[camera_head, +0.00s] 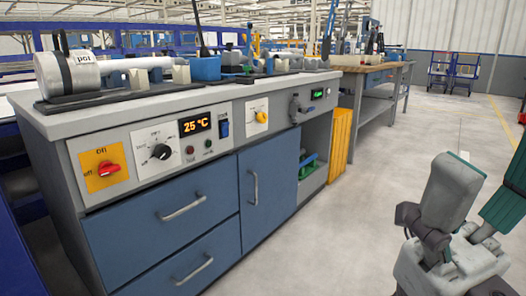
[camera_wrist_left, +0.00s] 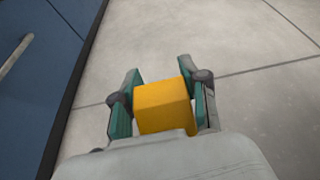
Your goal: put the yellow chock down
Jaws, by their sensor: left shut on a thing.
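The yellow chock (camera_wrist_left: 163,106) is a block between the two teal-padded fingers of my left gripper (camera_wrist_left: 160,72) in the left wrist view. The left gripper is shut on it, with grey floor in view beyond. The head view shows neither the left gripper nor the held chock. My right gripper (camera_head: 474,190) is at the lower right of the head view. Its fingers are apart, with floor showing between them and nothing held.
A workbench (camera_head: 235,92) with blue doors and a control panel fills the left. A yellow panel (camera_head: 339,146) stands at its far end. A wooden-topped bench (camera_head: 372,68) and blue carts (camera_head: 465,72) stand farther back. Bare floor (camera_head: 385,190) lies right of the workbench.

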